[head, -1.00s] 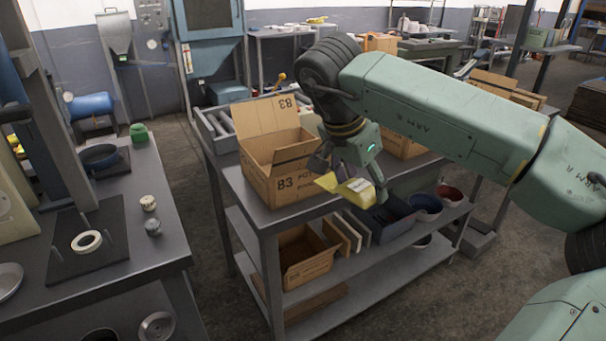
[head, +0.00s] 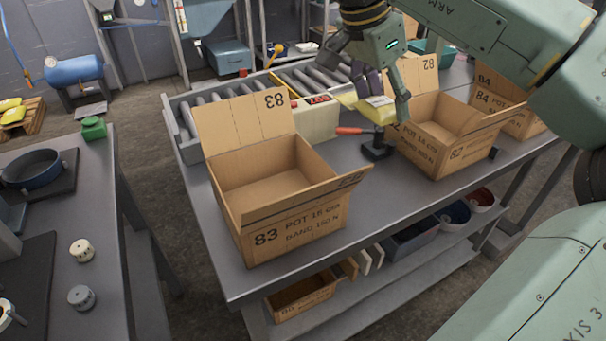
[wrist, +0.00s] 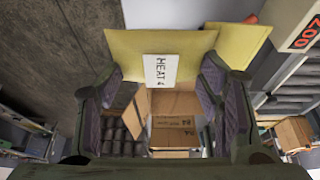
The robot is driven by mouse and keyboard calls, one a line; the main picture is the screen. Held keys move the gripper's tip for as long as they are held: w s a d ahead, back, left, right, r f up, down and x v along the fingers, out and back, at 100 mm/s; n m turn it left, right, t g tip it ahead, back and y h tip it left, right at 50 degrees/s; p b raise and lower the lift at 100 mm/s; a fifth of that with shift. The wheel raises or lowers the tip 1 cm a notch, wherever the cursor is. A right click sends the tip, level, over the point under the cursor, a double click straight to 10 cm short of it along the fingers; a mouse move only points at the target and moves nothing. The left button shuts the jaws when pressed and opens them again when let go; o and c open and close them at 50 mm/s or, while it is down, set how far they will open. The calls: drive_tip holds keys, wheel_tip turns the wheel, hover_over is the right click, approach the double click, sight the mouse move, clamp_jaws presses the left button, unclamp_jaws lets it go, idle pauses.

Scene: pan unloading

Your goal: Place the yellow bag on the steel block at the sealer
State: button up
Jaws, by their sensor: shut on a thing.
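My gripper (head: 384,92) is shut on the yellow bag (head: 376,110) and holds it in the air above the bench, by the sealer. In the wrist view the bag (wrist: 190,42) spans both fingers and carries a white label reading HEAT 4. The sealer (head: 314,117) is a cream box with a red display. Its orange-red lever (head: 352,130) points right. A small dark block (head: 377,150) stands on the bench below the bag, at the lever's end. I cannot tell for sure that it is the steel block. The bag appears apart from it.
Open carton 83 (head: 281,185) stands in front of the sealer, with its flap up. Carton 82 (head: 440,140) is close on the right of the bag, and carton 84 (head: 505,100) is beyond it. A roller conveyor (head: 236,98) lies behind.

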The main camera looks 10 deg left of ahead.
hover_over(369, 195)
wheel_tip(369, 195, down, 5)
drive_tip(key=f, duration=0.6)
drive_tip(key=s+a+f, duration=0.1)
drive_tip(key=f, duration=0.3)
drive_tip(key=shift+f+p, duration=0.6)
drive_tip(key=shift+f, duration=1.7)
drive_tip(key=shift+f, duration=0.2)
drive_tip(key=o, duration=1.3)
drive_tip(key=shift+r, duration=0.15)
